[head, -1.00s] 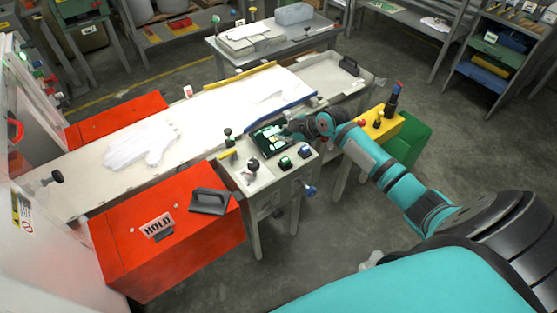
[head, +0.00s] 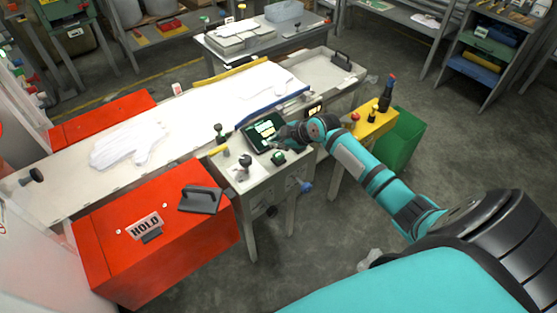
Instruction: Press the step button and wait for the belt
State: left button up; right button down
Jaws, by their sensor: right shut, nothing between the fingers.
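The control panel (head: 225,172) beside the belt has a lit screen (head: 264,132), a green button (head: 278,158) and a black knob (head: 245,160). I cannot read which control is the step button. My right gripper (head: 276,143) is shut and empty, low over the panel between the screen and the green button. Contact with the panel cannot be told. The gripper and wrist hide the panel's right part. A white film glove (head: 128,146) lies flat on the pale belt (head: 70,180), and more white film lies at its far end. My left gripper is out of view.
A red box marked HOLD (head: 150,250) with a dark handle stands in front of the belt. A yellow stand (head: 372,122) with a red button and a green bin (head: 403,140) stand right of the panel. Grey floor is open at the right.

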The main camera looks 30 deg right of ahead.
aim_at(277, 156)
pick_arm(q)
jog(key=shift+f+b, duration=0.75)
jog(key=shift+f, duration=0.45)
pick_arm(e)
jog(key=shift+f, duration=1.5)
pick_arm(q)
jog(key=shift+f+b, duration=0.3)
pick_arm(e)
jog(key=shift+f, duration=0.4)
